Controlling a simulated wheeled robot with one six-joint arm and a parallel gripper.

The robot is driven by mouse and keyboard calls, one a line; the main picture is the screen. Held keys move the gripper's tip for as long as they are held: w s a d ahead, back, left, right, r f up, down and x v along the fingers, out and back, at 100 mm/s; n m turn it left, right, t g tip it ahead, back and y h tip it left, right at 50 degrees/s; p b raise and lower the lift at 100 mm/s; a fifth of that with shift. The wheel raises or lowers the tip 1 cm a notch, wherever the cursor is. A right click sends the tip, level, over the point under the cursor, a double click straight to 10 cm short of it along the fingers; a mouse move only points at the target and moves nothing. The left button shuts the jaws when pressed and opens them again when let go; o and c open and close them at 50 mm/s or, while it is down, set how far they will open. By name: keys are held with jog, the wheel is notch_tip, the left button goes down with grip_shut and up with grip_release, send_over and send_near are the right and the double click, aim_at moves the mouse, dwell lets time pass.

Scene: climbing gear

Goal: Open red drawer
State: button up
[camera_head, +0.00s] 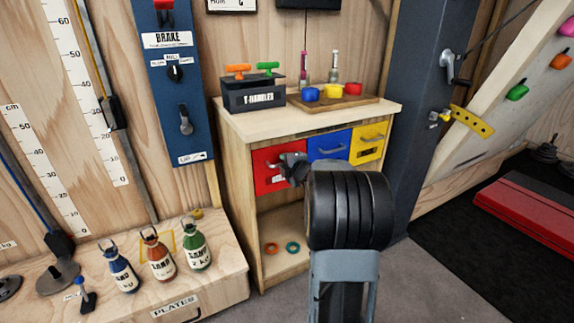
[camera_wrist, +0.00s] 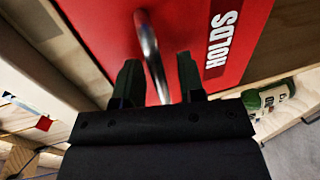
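The red drawer (camera_head: 266,180) is the left one in a row of three in the wooden cabinet. It looks closed, level with the blue drawer beside it. Gaps show between the handle and the fingers.
The blue drawer (camera_head: 327,144) and yellow drawer (camera_head: 369,141) are to the right. The cabinet top (camera_head: 310,121) holds a dark box and a tray. A low wooden bench (camera_head: 200,287) with several sand bottles stands at lower left. A grey post (camera_head: 425,100) stands right.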

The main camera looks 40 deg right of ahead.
grip_shut()
dwell(0.6)
